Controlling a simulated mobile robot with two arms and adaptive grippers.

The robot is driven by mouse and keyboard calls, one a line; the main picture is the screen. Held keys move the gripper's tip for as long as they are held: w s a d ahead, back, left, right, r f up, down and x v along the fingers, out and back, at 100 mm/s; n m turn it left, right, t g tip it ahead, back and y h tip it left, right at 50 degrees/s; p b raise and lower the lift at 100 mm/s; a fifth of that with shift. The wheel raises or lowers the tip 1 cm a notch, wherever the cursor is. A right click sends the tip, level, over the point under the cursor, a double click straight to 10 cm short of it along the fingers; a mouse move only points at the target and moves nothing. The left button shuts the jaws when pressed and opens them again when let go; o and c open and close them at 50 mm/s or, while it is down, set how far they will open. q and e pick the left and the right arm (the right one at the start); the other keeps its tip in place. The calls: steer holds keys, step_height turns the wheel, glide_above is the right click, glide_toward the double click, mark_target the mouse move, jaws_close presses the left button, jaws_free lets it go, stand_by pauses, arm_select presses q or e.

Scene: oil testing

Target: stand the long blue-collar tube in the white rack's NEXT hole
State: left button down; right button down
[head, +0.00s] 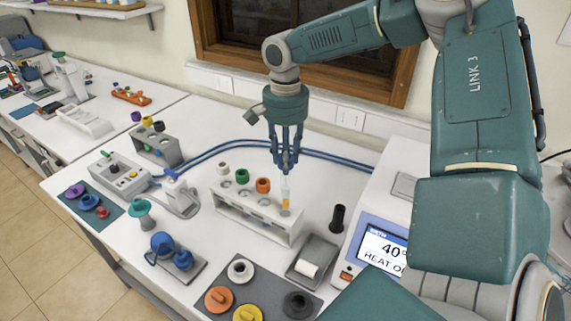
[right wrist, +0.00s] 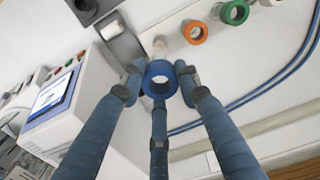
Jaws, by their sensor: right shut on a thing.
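The white rack (head: 255,226) stands near the middle of the table. White (head: 222,168), green (head: 242,176) and orange (head: 263,185) collars stand in it from left to right. My right gripper (head: 286,165) is over the rack's right end, shut on the long blue-collar tube (head: 286,187). The tube hangs about upright, with yellow-orange content low in it, over or at the right end beside the orange one. I cannot tell whether its tip is inside a hole. In the right wrist view the blue collar (right wrist: 160,80) sits between three fingers. My left gripper is out of view.
A grey tray with a white roll (head: 308,270) and a black tube (head: 337,218) stand right of the rack. A heater with a screen (head: 382,250) is farther right. A dark mat with coloured rings (head: 247,313) lies in front. A blue hose (head: 325,148) runs behind.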

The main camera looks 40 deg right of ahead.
mark_target(286, 179)
stand_by(0.3)
steer(key=shift+f, duration=0.1)
steer(key=shift+f+b, duration=0.3)
steer(key=shift+f, duration=0.15)
steer(key=shift+f+b, duration=0.6)
steer(key=shift+f, duration=0.4)
steer(key=shift+f+b, duration=1.3)
steer(key=shift+f, duration=0.7)
